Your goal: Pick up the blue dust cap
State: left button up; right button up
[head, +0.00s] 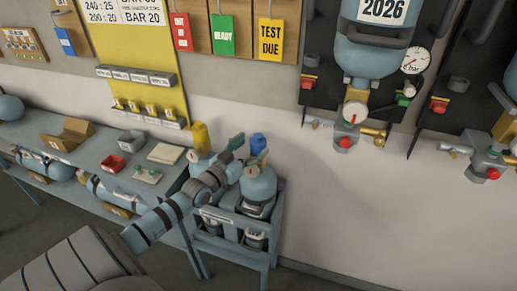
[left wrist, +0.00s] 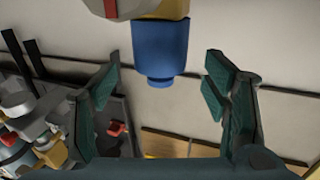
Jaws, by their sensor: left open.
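The blue dust cap (head: 258,143) sits on top of the right-hand blue cylinder (head: 258,183) in the rack at the end of the bench. In the left wrist view the cap (left wrist: 160,50) is at top centre, on a yellowish fitting (left wrist: 165,9). My left gripper (head: 237,149) reaches in beside the cap from the left, close to the cylinder's top. Its two green-padded fingers (left wrist: 161,82) are open, one on each side of the cap in the wrist picture, with gaps on both sides. My right gripper is not in view.
A yellow cap (head: 200,136) tops the neighbouring cylinder on the left. The rack (head: 235,222) stands against the white wall. The bench (head: 95,150) holds a red tray (head: 131,141) and other items. Wall-mounted breathing sets hang at right.

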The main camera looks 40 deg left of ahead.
aim_at(253, 145)
pick_arm(q)
jog(key=w+b, duration=0.2)
jog(key=w, duration=0.1)
jog(key=shift+f, duration=0.3)
jog(key=shift+w+r, duration=0.15)
jog(key=shift+w, duration=0.15)
jog(key=shift+r, duration=0.1)
jog(key=shift+c, duration=0.3)
jog(key=c, duration=0.9)
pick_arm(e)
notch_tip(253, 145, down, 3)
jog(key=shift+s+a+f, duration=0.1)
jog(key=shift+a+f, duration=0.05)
pick_arm(q)
jog(key=shift+r, duration=0.1)
